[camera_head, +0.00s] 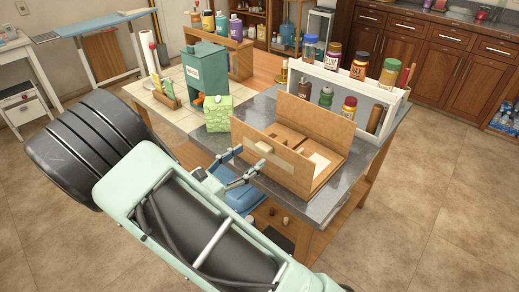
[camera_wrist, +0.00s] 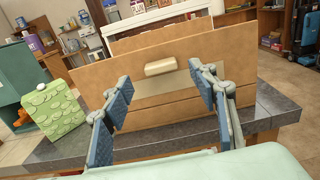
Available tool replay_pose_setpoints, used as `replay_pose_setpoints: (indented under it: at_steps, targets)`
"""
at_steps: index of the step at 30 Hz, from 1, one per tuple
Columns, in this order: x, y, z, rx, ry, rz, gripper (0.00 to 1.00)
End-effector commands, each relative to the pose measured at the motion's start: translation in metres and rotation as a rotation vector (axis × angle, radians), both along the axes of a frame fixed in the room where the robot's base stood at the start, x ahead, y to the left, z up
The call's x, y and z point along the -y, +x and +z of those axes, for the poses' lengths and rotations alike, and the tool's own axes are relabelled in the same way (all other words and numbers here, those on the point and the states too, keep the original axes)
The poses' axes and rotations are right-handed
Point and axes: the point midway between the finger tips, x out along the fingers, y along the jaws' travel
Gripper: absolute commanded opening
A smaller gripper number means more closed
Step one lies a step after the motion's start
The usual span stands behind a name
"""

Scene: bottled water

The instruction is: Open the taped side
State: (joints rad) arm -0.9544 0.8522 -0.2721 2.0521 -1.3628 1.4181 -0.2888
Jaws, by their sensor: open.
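An open cardboard box (camera_head: 325,183) sits on the dark grey counter corner, with a brown inner piece and a white sheet inside. Its near panel (camera_head: 292,176) stands up and faces my gripper; the panel also fills the middle of the wrist view (camera_wrist: 100,78). A pale tape strip (camera_wrist: 196,88) runs across this panel, with a cream block-like piece (camera_wrist: 172,66) on it. The far flap (camera_head: 318,122) stands upright. My gripper (camera_head: 250,161) is open and empty in front of the near panel. Its fingers flank the cream piece in the wrist view; contact cannot be told.
A green patterned carton (camera_head: 218,114) and a teal dispenser (camera_head: 205,72) stand left of the box. A white rack (camera_head: 347,88) with several spice jars stands behind it. The counter edge (camera_wrist: 60,160) runs below my fingers. Open floor (camera_head: 450,190) lies to the right.

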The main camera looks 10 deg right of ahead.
Motion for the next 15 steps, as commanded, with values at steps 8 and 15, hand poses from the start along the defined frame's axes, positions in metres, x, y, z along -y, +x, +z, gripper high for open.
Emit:
replay_pose_setpoints:
  at_steps: [8,15]
  targets:
    - [0.036,0.025,0.0,0.0,0.0,-0.002,0.54]
    - [0.045,0.031,0.0,-0.001,0.001,-0.001,0.54]
